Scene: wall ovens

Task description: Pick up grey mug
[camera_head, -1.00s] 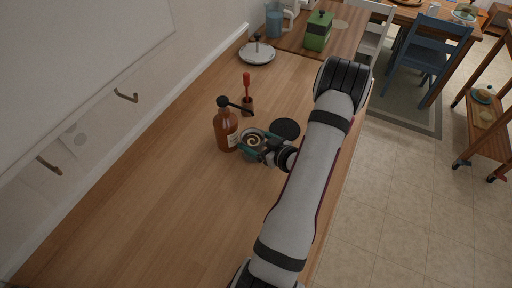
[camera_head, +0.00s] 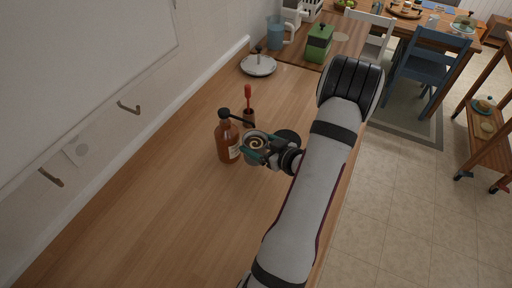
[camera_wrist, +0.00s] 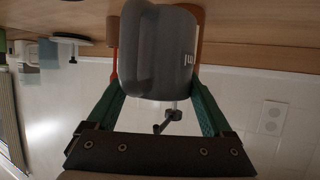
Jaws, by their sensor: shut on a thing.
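The grey mug (camera_head: 256,151) holds a drink with a pale swirl on top and is over the wooden counter, just right of the brown bottle. In the wrist view the mug (camera_wrist: 160,55) fills the space between the green fingers, upside down in the picture. My gripper (camera_head: 254,146) reaches in from the right and is shut on the mug; its fingers (camera_wrist: 155,92) lie on either side. The mug looks slightly raised, but its underside is hidden in the head view.
The brown pump bottle (camera_head: 228,143) stands close left of the mug. A red-handled utensil in a brown holder (camera_head: 248,117) is just behind. A dark round thing (camera_head: 288,136) is to the right. The counter's near left (camera_head: 150,200) is clear.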

